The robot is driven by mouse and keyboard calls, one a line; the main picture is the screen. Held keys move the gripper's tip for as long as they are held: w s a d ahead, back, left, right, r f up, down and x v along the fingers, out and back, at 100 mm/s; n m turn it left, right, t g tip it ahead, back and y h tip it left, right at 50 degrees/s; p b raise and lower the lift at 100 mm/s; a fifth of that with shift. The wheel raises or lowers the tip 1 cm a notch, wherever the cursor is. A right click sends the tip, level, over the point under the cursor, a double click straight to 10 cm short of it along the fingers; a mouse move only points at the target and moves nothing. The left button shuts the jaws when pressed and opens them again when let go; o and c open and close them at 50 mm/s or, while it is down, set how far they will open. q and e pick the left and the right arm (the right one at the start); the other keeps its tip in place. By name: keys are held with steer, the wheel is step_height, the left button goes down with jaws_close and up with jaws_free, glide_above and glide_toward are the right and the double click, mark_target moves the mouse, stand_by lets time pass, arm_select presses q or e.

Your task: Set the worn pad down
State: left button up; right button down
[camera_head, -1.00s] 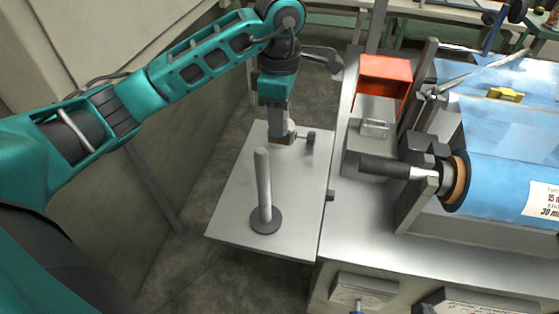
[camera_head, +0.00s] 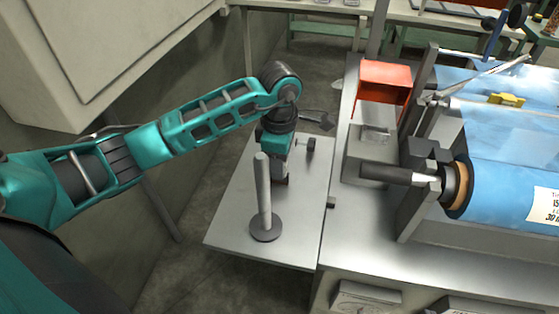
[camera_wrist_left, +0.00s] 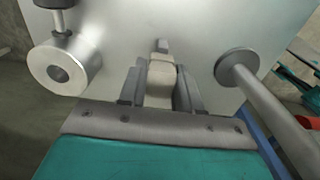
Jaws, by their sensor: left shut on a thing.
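The worn pad (camera_wrist_left: 160,84) is a pale, off-white block between the fingers of my left gripper (camera_wrist_left: 158,92) in the left wrist view. The gripper is shut on it, above a grey metal side table. In the head view my left gripper (camera_head: 281,178) points down just behind an upright post, and the pad cannot be made out there. I cannot tell whether the pad touches the table. My right gripper is not in view.
The grey side table (camera_head: 225,225) carries an upright post on a round base (camera_head: 264,205), close to the gripper; the post also shows in the wrist view (camera_wrist_left: 238,68). A short cylinder (camera_wrist_left: 62,68) lies opposite. A bench with an orange bin (camera_head: 384,80) and blue film roll (camera_head: 505,190) stands right.

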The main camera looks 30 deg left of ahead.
arm_select(q)
steer(key=shift+f, duration=0.15)
steer(key=o, duration=1.1)
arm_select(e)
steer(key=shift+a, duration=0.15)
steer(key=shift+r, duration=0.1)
arm_select(q)
steer(key=shift+r, duration=0.4)
step_height(320, 180, up, 12)
steer(key=shift+f+p, duration=0.2)
steer(key=shift+p, duration=0.35)
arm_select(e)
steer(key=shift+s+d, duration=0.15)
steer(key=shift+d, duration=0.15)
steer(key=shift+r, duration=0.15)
